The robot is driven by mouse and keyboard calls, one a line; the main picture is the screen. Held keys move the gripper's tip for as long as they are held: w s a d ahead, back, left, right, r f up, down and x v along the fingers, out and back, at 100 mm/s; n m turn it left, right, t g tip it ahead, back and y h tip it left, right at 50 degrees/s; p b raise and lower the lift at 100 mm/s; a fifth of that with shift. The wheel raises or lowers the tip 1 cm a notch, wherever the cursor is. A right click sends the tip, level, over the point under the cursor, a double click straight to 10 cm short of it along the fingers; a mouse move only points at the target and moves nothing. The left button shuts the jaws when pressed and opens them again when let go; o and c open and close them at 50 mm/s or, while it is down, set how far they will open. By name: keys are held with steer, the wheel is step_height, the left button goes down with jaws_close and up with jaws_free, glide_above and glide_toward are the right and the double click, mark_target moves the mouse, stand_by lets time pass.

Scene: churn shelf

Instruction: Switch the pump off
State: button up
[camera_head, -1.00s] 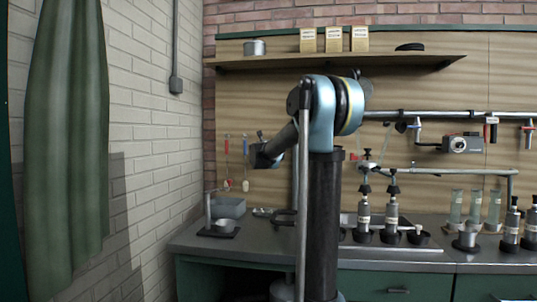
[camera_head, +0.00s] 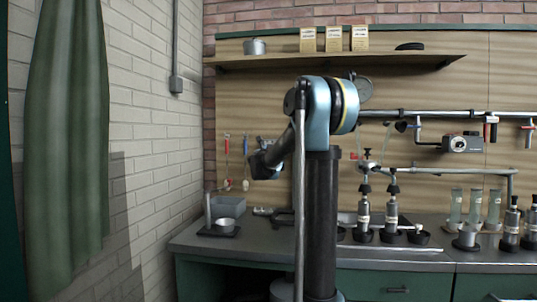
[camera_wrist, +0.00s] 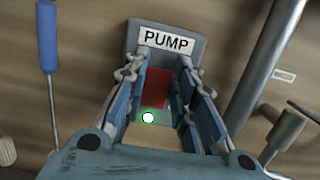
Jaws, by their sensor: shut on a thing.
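The pump switch (camera_wrist: 186,42) is a grey plate on the wooden back panel in the wrist view, with a white label reading PUMP. Below the label, a red part (camera_wrist: 155,88) shows between my fingers. Nearer, a bright white spot with a green glow (camera_wrist: 148,118) looks like a lit lamp. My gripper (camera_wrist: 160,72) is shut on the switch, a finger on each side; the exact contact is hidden. In the head view my gripper (camera_head: 262,166) is at the back panel, left of my column, and the switch cannot be made out.
A blue-handled tool (camera_wrist: 47,40) hangs left of the switch in the wrist view; a grey pipe (camera_wrist: 262,70) runs close on the right. In the head view, a grey bin (camera_head: 229,207) stands on the counter below, and a shelf (camera_head: 340,61) runs above.

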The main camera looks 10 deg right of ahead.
steer(key=shift+s+a+f+t, duration=0.1)
steer(key=shift+f+t, duration=0.2)
steer(key=shift+t, duration=0.6)
steer(key=shift+h, duration=0.3)
steer(key=o, duration=1.1)
steer(key=shift+c, duration=0.2)
steer(key=shift+s, duration=0.15)
steer(key=v, duration=1.1)
steer(key=shift+s+f, duration=0.3)
steer(key=shift+a, duration=0.1)
